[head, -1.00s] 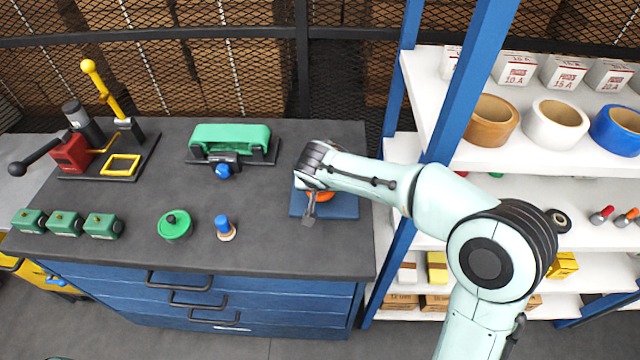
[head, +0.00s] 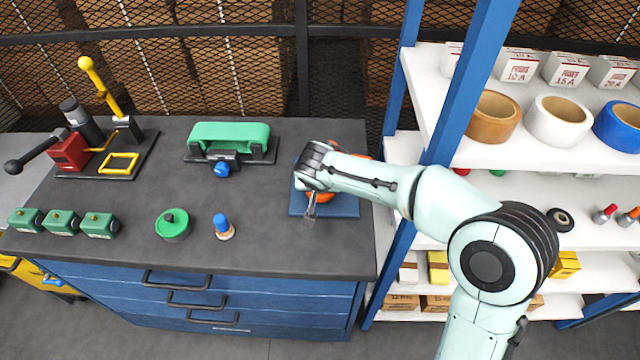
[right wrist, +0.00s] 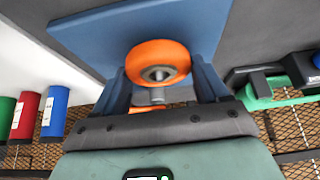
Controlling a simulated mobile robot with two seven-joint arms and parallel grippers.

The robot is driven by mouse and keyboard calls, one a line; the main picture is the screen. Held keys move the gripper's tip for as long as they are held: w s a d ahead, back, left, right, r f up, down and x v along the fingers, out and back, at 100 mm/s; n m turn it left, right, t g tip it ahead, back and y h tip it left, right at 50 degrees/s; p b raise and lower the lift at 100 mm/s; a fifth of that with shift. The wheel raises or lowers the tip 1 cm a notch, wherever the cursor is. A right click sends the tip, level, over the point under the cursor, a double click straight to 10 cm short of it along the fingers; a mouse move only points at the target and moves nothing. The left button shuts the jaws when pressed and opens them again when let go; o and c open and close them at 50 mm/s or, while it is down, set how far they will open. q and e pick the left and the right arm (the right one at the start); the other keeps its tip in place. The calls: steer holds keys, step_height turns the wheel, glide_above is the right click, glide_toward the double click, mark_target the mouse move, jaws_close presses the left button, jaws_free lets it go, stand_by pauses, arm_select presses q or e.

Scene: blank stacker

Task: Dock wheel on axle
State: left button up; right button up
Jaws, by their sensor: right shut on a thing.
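An orange wheel (right wrist: 158,55) with a grey metal hub sits between the fingers of my right gripper (right wrist: 160,82) in the right wrist view. The gripper is shut on it. A blue base plate (right wrist: 95,38) lies behind the wheel there. In the head view, my right gripper (head: 311,205) is over the blue base plate (head: 345,208) at the bench's right end, and a bit of orange (head: 322,197) shows beside it. More orange (head: 362,157) shows behind my forearm. The axle is not clearly visible, so I cannot tell how the wheel sits to it. My left gripper is out of view.
The dark bench (head: 130,232) carries a green wheel-like part (head: 173,224), a blue-topped peg (head: 222,226), several green blocks (head: 60,222), a green belt unit (head: 230,136) and a lever press (head: 72,150). Shelving (head: 450,100) stands close on the right.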

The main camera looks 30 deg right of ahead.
steer(key=shift+f, duration=0.2)
steer(key=o, duration=0.8)
steer(key=p+v, duration=0.2)
steer(key=v, duration=0.9)
steer(key=shift+p, duration=0.35)
